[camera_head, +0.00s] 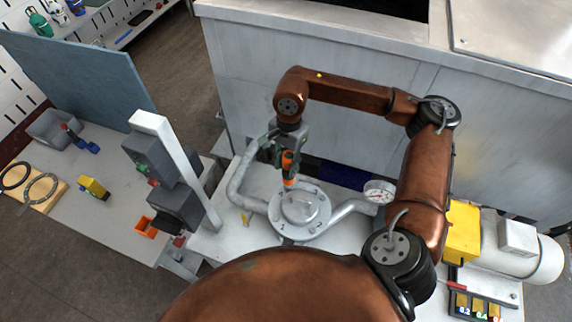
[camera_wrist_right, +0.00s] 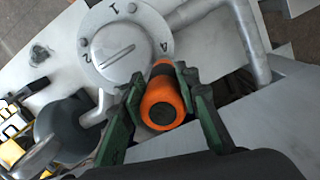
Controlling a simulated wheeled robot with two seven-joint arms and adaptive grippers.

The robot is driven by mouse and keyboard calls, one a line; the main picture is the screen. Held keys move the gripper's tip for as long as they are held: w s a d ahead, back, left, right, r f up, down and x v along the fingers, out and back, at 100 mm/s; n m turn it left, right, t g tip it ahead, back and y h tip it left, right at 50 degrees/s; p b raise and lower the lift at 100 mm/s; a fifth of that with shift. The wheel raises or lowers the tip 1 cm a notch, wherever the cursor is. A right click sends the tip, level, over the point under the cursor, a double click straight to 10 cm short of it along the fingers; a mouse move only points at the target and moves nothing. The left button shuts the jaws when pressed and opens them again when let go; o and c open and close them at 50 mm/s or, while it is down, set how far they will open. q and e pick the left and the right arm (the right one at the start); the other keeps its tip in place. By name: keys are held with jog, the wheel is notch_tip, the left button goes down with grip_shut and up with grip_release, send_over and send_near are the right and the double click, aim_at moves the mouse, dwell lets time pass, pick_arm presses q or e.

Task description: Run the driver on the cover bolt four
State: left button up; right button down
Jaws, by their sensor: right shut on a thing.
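The round grey cover (camera_head: 300,207) sits on the bench among pipes. In the right wrist view the cover (camera_wrist_right: 118,48) shows the raised numbers 1, 2 and 4 and a slot-like bar. My right gripper (camera_head: 283,158) is shut on the orange and black driver (camera_head: 289,170), above the cover's far edge. In the wrist view the green fingers flank the driver (camera_wrist_right: 163,104), whose front end points toward the rim beside the number 4. The bolt there is hidden behind the driver, so I cannot tell whether they touch. My left gripper is not in view.
A pressure gauge (camera_head: 379,192) stands on the pipe right of the cover. A white post (camera_head: 176,160) with grey boxes stands left. A small yellow item (camera_head: 246,217) lies on the bench. A grey wall (camera_head: 330,105) stands close behind the arm.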

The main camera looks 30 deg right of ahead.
aim_at(286, 159)
jog(key=shift+s+f+b, duration=0.15)
jog(key=shift+f+b, duration=0.1)
jog(key=shift+b, duration=0.2)
dwell(1.1)
jog(key=shift+r, duration=0.1)
jog(key=shift+r+p, duration=0.65)
jog(key=shift+r, duration=1.3)
